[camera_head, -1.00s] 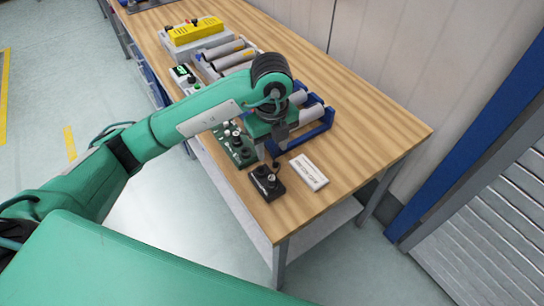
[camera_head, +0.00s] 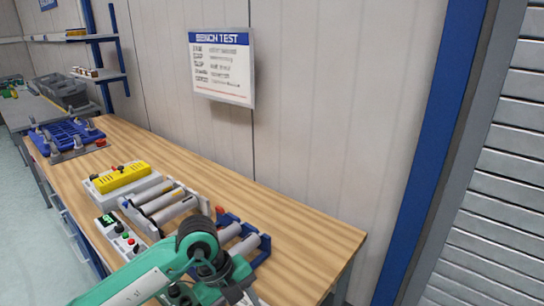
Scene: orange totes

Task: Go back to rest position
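My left arm, green with a black wrist joint, comes in from the lower left and reaches over the near end of the wooden bench (camera_head: 310,240). Its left gripper (camera_head: 240,293) is at the bottom edge of the picture, and its fingertips are cut off or hidden, so I cannot tell if it is open. A blue rack (camera_head: 262,257) with grey cylinders (camera_head: 246,246) stands just behind and beside the wrist. My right gripper is not in view.
A grey rack of cylinders (camera_head: 165,205), a yellow-topped box (camera_head: 122,178) and a button box (camera_head: 120,238) stand left along the bench. A blue fixture (camera_head: 65,137) is at the far end. The wall with a bench test sign (camera_head: 222,68) is behind. The bench's right corner is bare.

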